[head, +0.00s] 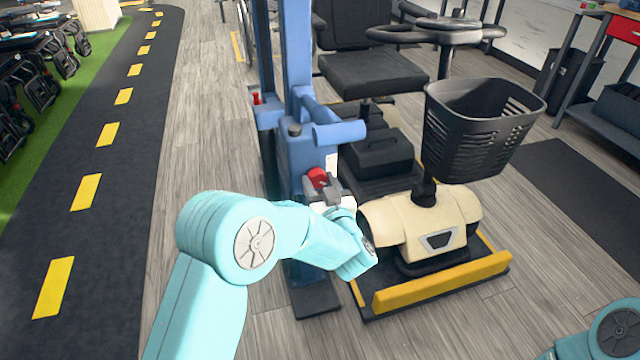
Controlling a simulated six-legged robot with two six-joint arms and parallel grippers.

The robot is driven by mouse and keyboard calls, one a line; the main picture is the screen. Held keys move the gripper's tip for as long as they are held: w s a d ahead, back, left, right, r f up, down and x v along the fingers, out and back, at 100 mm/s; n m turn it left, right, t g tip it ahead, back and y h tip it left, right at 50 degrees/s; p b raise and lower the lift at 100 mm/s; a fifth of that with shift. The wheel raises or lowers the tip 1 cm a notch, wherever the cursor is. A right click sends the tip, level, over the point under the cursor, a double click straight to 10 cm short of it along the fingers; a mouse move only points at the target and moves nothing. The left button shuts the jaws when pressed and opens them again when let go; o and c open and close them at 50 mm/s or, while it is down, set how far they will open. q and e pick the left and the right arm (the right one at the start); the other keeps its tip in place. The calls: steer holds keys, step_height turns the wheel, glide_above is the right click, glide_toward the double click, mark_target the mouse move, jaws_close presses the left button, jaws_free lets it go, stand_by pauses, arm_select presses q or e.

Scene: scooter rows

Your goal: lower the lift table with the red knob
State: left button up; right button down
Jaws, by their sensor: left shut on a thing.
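The red knob (317,178) sits on the front of the blue lift column (300,140). My left gripper (322,186) is at the knob and shut on it; its fingers and my arm hide part of the knob. The lift table (440,285), with a yellow front edge, is low beside the column on the right. A cream and black scooter (420,222) with a black basket (485,120) stands on it. Part of my right arm shows at the bottom right corner; its gripper is out of view.
A dark road strip with yellow dashes (87,190) runs along the left, beside green turf with several folded scooters. Wooden floor (200,130) lies clear between the road and column. A dark mat (590,190) and a workbench (610,130) are at the right.

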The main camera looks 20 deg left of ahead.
steer(key=shift+f, duration=0.15)
arm_select(q)
steer(key=shift+f+n+b, duration=0.25)
steer(key=shift+n+b, duration=0.95)
steer(key=shift+b, duration=0.05)
steer(key=n+b, duration=0.2)
steer(key=shift+n, duration=0.3)
steer(key=n+b, duration=0.4)
steer(key=b, duration=0.1)
steer(key=shift+f+n, duration=0.1)
steer(key=shift+n, duration=0.2)
steer(key=n+b, duration=0.4)
steer(key=shift+n+b, duration=0.75)
steer(key=shift+n, duration=0.55)
arm_select(e)
steer(key=w+d+f+t, duration=0.1)
steer(key=w+f, duration=0.2)
steer(key=f, duration=0.4)
steer(key=w+d+f+t, duration=0.1)
steer(key=w+f, duration=0.2)
steer(key=f, duration=0.4)
steer(key=shift+m+h, duration=0.3)
arm_select(q)
steer(key=shift+r, duration=0.2)
arm_select(e)
steer(key=shift+w+d, duration=0.1)
arm_select(q)
steer(key=o, duration=1.1)
steer(key=shift+c, duration=0.2)
